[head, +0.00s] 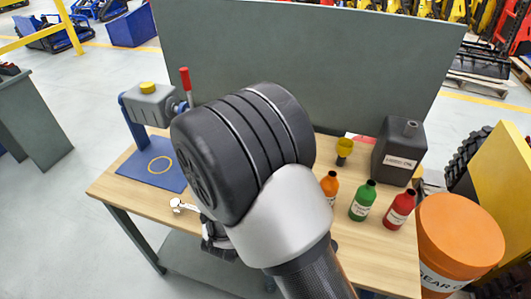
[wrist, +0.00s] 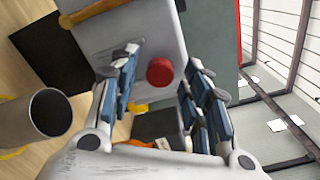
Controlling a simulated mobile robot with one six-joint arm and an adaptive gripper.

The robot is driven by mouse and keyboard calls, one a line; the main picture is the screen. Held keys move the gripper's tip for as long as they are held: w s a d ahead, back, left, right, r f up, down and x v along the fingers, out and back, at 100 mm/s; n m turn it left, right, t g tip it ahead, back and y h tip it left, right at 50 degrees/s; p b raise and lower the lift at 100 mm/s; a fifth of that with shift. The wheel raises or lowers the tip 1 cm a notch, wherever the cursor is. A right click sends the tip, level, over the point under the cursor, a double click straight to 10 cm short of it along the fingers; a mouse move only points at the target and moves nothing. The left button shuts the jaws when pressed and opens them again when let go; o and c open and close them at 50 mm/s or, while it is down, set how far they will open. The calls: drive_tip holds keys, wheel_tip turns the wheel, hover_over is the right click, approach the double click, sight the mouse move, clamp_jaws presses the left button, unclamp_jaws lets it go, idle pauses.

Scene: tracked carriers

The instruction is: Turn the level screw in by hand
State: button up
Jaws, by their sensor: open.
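A grey gearbox housing (head: 150,104) with a yellow cap (head: 149,88) stands on a blue bracket at the bench's left. In the wrist view a grey housing face (wrist: 125,35) fills the upper middle. A small round red head (wrist: 159,71), which looks like the level screw, sits on this face between my finger pads in the picture. My gripper (wrist: 163,82) is open, with its blue-padded fingers either side of the red head and apart from it in the picture. The remaining depth to it is unclear. In the head view my arm hides most of the gripper and this screw.
Orange, green (head: 363,202) and red (head: 399,210) bottles, a yellow funnel (head: 344,150) and a dark can (head: 399,152) stand on the bench's right. A red-handled lever (head: 185,82) rises beside the housing.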

drive_tip(key=n, duration=0.6)
drive_tip(key=shift+p, duration=0.35)
drive_tip(key=n+p, duration=0.1)
drive_tip(key=n, duration=0.3)
drive_tip(key=shift+r+n, duration=0.1)
drive_tip(key=shift+n, duration=0.2)
drive_tip(key=n+p, duration=0.1)
drive_tip(key=n, duration=0.2)
drive_tip(key=n+p, duration=0.2)
drive_tip(key=n, duration=0.3)
drive_tip(key=shift+r+n+p, duration=0.1)
drive_tip(key=shift+n+p, duration=0.2)
drive_tip(key=shift+n, duration=0.1)
drive_tip(key=n+p, duration=0.1)
drive_tip(key=n, duration=0.2)
drive_tip(key=shift+n+p, duration=0.3)
drive_tip(key=shift+n, duration=0.1)
drive_tip(key=shift+f+n, duration=0.2)
drive_tip(key=shift+n, duration=0.3)
drive_tip(key=shift+c, duration=0.5)
